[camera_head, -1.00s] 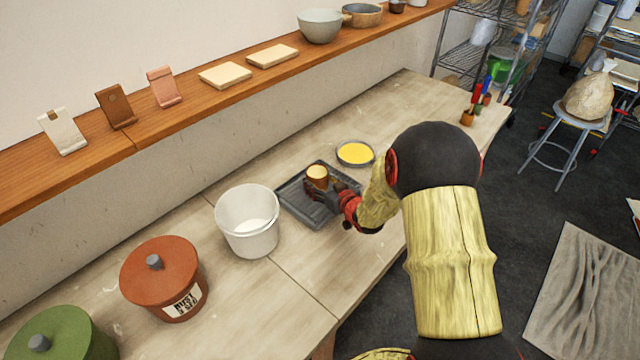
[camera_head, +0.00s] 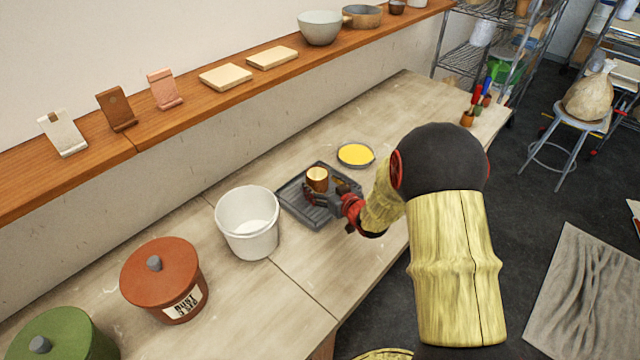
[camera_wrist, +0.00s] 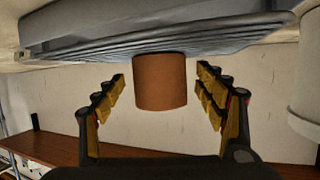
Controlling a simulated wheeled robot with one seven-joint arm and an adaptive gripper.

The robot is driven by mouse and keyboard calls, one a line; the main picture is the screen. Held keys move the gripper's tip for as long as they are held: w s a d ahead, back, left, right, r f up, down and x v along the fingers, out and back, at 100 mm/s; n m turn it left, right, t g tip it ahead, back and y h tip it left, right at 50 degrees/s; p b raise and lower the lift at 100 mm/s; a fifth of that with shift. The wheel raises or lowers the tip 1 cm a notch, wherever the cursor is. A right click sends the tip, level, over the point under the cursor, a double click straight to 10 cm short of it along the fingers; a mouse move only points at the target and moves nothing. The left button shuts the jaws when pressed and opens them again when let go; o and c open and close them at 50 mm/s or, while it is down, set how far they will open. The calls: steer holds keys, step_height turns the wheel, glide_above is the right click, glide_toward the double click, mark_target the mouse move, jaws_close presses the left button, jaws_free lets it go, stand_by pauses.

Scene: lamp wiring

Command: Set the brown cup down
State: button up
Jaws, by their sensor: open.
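The brown cup (camera_head: 317,180) stands upright on the dark grey ribbed tray (camera_head: 291,207) on the table. In the wrist view, which is upside down, the cup (camera_wrist: 160,84) meets the ribbed tray (camera_wrist: 150,30) at its base. My gripper (camera_head: 322,193) is at the cup's near side, low over the tray. In the wrist view my gripper (camera_wrist: 160,78) is open, with one finger on each side of the cup and a visible gap on both sides. The cup's lower near side is hidden by the gripper in the head view.
A white bucket (camera_head: 247,222) stands left of the tray. A shallow dish of yellow (camera_head: 355,154) is just behind it, to the right. A red-brown lidded pot (camera_head: 165,280) and a green one (camera_head: 62,338) are at the front left. The table's far right is mostly clear.

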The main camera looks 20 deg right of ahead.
steer(key=a+p+v, duration=0.1)
steer(key=p+v, duration=0.1)
steer(key=v, duration=0.8)
steer(key=s+a+r+m+g+h, duration=0.1)
steer(key=s+r+g+h, duration=0.15)
steer(key=r, duration=0.45)
steer(key=s+r+g+h, duration=0.1)
steer(key=s+r+g, duration=0.15)
steer(key=r, duration=0.55)
steer(key=s+a+r+g+y, duration=0.1)
steer(key=s+a+r, duration=0.1)
steer(key=s+a, duration=0.4)
steer(key=s+a+r+g+y, duration=0.1)
steer(key=s+a, duration=0.5)
steer(key=s, duration=0.9)
step_height(320, 180, up, 2)
steer(key=shift+s+a+r+g, duration=0.2)
steer(key=shift+s+a+g, duration=0.15)
steer(key=shift+g, duration=0.25)
steer(key=shift+y, duration=0.25)
